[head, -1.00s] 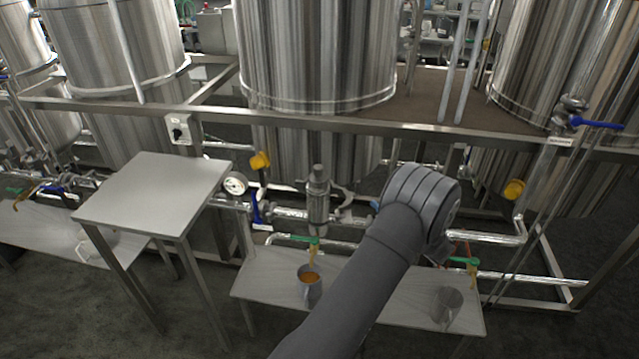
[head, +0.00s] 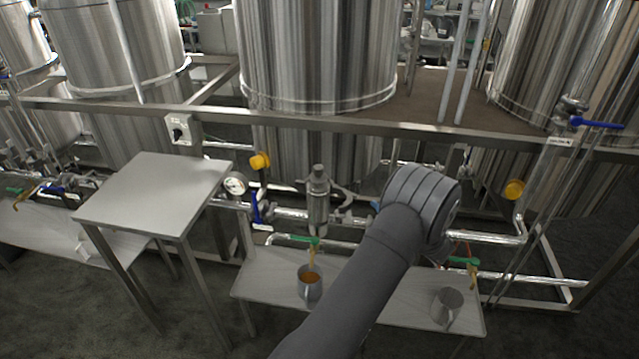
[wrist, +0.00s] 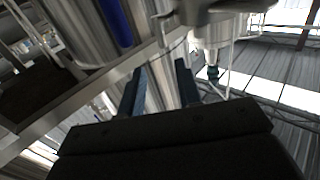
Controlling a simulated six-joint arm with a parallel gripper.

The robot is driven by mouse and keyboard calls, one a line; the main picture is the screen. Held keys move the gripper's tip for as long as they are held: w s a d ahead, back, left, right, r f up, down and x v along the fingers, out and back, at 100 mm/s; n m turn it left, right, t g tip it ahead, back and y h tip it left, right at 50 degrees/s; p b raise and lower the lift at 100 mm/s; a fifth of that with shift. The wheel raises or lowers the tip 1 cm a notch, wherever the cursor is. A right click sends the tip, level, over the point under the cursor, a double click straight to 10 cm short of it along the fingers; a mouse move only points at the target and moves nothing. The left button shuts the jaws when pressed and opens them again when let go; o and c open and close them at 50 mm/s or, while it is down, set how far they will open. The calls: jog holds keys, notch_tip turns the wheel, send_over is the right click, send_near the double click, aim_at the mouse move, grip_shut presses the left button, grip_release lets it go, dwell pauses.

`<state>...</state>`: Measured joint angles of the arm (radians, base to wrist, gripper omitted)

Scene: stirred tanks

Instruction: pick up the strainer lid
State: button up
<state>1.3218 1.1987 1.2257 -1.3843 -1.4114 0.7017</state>
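The strainer (head: 318,205) is an upright steel body on the pipe run below the middle tank, left of my arm in the head view. Its lid (head: 318,173) is the small round steel cap on top, and it appears seated there. My gripper (wrist: 160,75) shows in the wrist view with two dark blue fingers apart and nothing held between them. In the head view my gripper is hidden behind my own forearm, so its distance from the lid is unclear. I cannot pick out the lid for certain in the wrist view.
A bare steel table (head: 155,190) stands at the left. A low bench (head: 262,280) below the strainer holds a mug of amber liquid (head: 310,285) and another mug (head: 447,305). A frame rail (head: 330,125) runs above the strainer. A gauge (head: 235,184) and blue-handled valve (head: 257,208) are to its left.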

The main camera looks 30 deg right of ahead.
jog(key=o, duration=1.1)
jog(key=shift+c, duration=0.2)
